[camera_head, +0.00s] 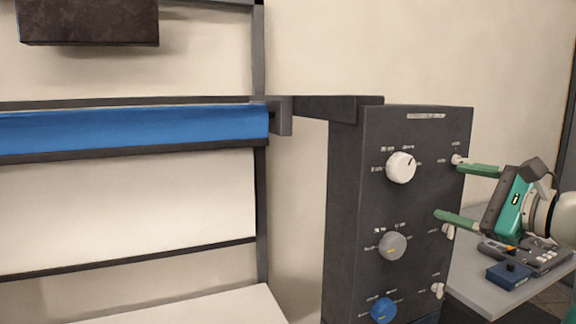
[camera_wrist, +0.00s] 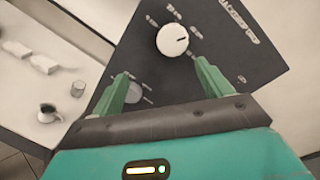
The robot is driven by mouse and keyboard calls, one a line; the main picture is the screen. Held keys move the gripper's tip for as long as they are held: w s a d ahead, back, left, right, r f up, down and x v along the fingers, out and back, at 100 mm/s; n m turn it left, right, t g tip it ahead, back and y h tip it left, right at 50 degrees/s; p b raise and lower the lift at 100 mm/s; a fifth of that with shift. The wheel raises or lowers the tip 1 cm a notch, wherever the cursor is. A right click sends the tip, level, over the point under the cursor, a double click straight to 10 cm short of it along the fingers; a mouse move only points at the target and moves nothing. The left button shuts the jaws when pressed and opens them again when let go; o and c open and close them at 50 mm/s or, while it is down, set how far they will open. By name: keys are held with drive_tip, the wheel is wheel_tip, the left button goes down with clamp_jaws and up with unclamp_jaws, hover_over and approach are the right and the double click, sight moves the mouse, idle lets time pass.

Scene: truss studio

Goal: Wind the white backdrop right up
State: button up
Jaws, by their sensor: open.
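The white backdrop (camera_head: 125,205) hangs at the left in the head view, below a short blue backdrop (camera_head: 130,130), with a dark bar along its lower edge. A dark control box (camera_head: 345,215) carries a white knob (camera_head: 400,167) at the top, a grey knob (camera_head: 392,245) in the middle and a blue knob (camera_head: 383,309) low down. My gripper (camera_head: 449,190) is open and empty, its green fingers to the right of the white knob. In the wrist view, the white knob (camera_wrist: 173,40) lies beyond the fingertips; the left finger partly covers the grey knob.
Small white switches, one at the top (camera_head: 457,159), line the box's right side near my fingers. A grey table (camera_head: 480,285) behind my gripper holds a dark device (camera_head: 540,256) and a blue box (camera_head: 508,276). A dark brown block (camera_head: 88,22) hangs at upper left.

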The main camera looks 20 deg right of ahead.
sight(406, 169)
drive_tip(key=shift+m+t+h, duration=0.3)
drive_tip(key=w, duration=0.8)
drive_tip(key=w+r, duration=0.1)
drive_tip(key=w, duration=0.3)
drive_tip(key=shift+w+a+r, duration=0.1)
drive_tip(key=shift+w+a, duration=0.05)
drive_tip(key=shift+w, duration=0.05)
drive_tip(key=shift+s, duration=0.1)
drive_tip(key=shift+c, duration=0.2)
drive_tip(key=c, duration=1)
